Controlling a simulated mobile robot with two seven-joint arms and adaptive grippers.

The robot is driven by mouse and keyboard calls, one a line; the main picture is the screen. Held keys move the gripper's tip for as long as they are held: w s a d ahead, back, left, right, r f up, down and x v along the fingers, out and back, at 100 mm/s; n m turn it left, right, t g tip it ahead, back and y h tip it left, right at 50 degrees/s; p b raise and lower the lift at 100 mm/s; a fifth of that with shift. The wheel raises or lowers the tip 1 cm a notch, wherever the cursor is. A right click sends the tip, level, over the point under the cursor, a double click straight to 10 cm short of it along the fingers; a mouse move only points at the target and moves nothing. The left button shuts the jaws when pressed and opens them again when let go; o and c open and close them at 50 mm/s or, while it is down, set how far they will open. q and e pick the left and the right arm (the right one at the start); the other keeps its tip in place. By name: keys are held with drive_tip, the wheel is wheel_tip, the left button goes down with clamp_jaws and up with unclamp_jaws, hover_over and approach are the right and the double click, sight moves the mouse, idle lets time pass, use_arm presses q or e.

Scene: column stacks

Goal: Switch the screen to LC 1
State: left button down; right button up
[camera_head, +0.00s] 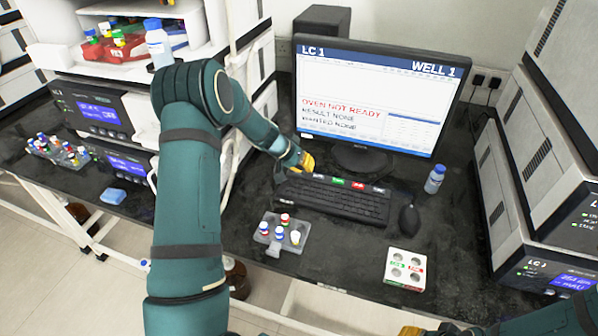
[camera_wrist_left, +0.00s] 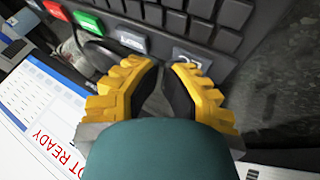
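The screen (camera_head: 375,95) reads LC 1 at top left, WELL 1 at top right, then OVEN NOT READY, RESULT NONE and WANTED NONE. A black keyboard (camera_head: 335,200) lies in front of it, with a row of coloured keys along its far edge, including a green key (camera_wrist_left: 89,23), a red key (camera_wrist_left: 57,9) and a grey key with LC lettering (camera_wrist_left: 190,60). My left gripper (camera_head: 306,164) is over the keyboard's far left end; its yellow fingers (camera_wrist_left: 166,68) look shut, empty, tips close to the grey key. Contact is unclear. My right gripper (camera_head: 411,331) is mostly cut off at the bottom edge.
A black mouse (camera_head: 409,219) and a blue-capped bottle (camera_head: 435,179) stand right of the keyboard. A vial rack (camera_head: 268,240) and a white four-hole block (camera_head: 405,270) are in front. Instruments flank the bench on both sides. The dark bench between rack and block is clear.

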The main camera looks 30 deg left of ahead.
sight(304, 173)
use_arm(q)
drive_tip(key=shift+r+p, duration=0.3)
drive_tip(key=shift+r, duration=0.55)
drive_tip(key=shift+r+p, duration=1.25)
drive_tip(key=shift+r, duration=1.25)
